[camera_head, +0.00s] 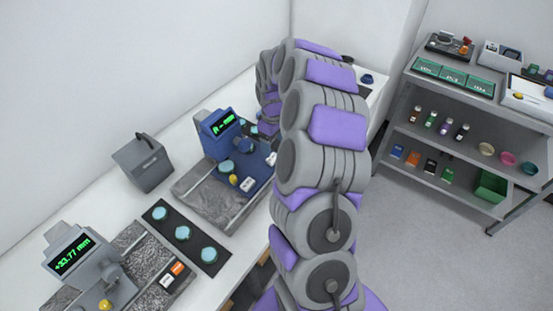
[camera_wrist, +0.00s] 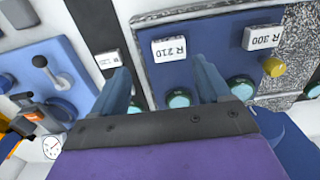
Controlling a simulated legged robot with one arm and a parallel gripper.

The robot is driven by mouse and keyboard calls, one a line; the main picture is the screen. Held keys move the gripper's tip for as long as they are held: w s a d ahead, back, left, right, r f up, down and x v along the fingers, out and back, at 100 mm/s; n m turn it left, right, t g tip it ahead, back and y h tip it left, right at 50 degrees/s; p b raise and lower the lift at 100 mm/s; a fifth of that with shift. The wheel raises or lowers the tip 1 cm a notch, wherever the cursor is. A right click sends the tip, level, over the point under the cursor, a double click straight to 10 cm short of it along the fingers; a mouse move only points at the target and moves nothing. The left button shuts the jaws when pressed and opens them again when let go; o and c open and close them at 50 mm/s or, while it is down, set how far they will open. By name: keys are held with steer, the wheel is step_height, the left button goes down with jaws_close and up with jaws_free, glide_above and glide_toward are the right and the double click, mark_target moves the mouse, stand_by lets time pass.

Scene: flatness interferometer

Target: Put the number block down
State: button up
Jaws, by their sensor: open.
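Two white number blocks lie on the blue panel (camera_wrist: 215,62) in the wrist view. The block marked R 210 (camera_wrist: 174,48) is just beyond my fingertips, roughly between them. The block marked R 300 (camera_wrist: 263,38) is to its right, near a yellow knob (camera_wrist: 274,67). My gripper (camera_wrist: 160,68) is open, its two blue-grey fingers apart with nothing held between them. In the head view one white block (camera_head: 247,184) shows on the blue instrument (camera_head: 219,138), and another (camera_head: 270,159) is partly behind my arm. My arm hides the gripper there.
Teal discs (camera_wrist: 178,99) sit close to my fingers. A blue lever device (camera_wrist: 60,75) is at the left. In the head view, a grey gauge (camera_head: 75,255) and a dark strip with teal discs (camera_head: 182,233) share the bench. A shelf unit (camera_head: 450,150) stands at the right.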

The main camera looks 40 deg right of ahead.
mark_target(274, 157)
steer(key=a+f, duration=0.1)
steer(key=s+a+f+b, duration=0.1)
steer(key=shift+a+f, duration=0.3)
steer(key=shift+w+d+f, duration=0.1)
steer(key=shift+d+f, duration=0.3)
steer(key=shift+f, duration=0.2)
steer(key=shift+d+f, duration=0.35)
steer(key=shift+f, duration=0.2)
steer(key=shift+d, duration=0.55)
steer(key=shift+c, duration=0.7)
steer(key=shift+a+r, duration=0.1)
steer(key=shift+a, duration=0.6)
steer(key=shift+c, duration=1.4)
steer(key=shift+a+r, duration=0.1)
steer(key=shift+a, duration=0.2)
steer(key=c, duration=0.3)
steer(key=shift+d, duration=0.25)
steer(key=c, duration=0.3)
steer(key=shift+d, duration=0.4)
steer(key=shift+c, duration=1)
